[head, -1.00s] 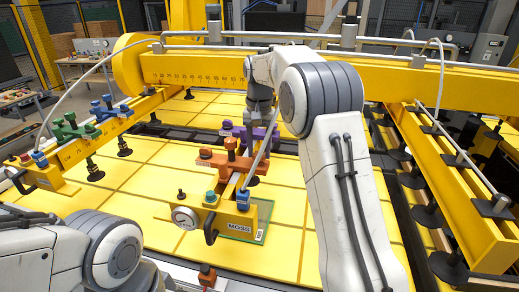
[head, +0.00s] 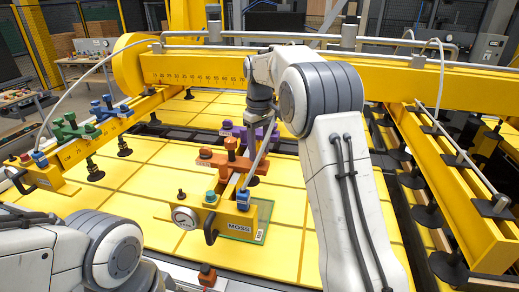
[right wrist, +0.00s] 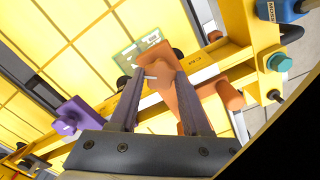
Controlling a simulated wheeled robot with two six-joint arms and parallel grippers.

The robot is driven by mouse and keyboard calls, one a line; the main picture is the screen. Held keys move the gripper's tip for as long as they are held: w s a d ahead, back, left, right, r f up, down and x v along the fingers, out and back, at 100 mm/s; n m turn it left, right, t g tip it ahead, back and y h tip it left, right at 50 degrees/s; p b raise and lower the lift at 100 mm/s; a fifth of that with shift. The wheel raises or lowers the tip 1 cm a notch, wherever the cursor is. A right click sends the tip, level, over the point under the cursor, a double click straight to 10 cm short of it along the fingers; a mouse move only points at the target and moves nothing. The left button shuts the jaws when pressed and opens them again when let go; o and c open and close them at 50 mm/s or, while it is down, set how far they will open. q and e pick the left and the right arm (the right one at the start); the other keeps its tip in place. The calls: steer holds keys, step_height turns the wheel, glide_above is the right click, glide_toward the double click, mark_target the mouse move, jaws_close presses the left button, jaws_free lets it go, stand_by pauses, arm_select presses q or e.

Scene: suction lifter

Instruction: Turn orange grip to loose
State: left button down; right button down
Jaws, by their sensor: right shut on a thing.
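The orange grip (head: 230,162) is a cross-shaped piece on the yellow beam of the lifter, in the middle of the head view. In the right wrist view the orange grip (right wrist: 158,73) lies between the two dark fingers. My right gripper (right wrist: 157,82) is shut on it. In the head view my right wrist hangs behind the grip and its fingertips are hard to make out. Any loose or tight marking is too small to read. My left arm shows at the lower left, but its gripper is out of view.
A purple grip (head: 251,132) sits close behind the orange one. A gauge (head: 185,217), a teal knob (head: 210,197) and a blue fitting (head: 243,199) are at the beam's near end. Green (head: 75,128) and blue (head: 110,106) grips stand on the left beam.

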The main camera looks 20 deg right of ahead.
mark_target(259, 154)
steer(key=shift+n, duration=0.7)
steer(key=shift+c, duration=1.8)
jaws_free()
step_height(259, 154, up, 10)
steer(key=shift+r+b, duration=0.25)
steer(key=shift+b, duration=0.05)
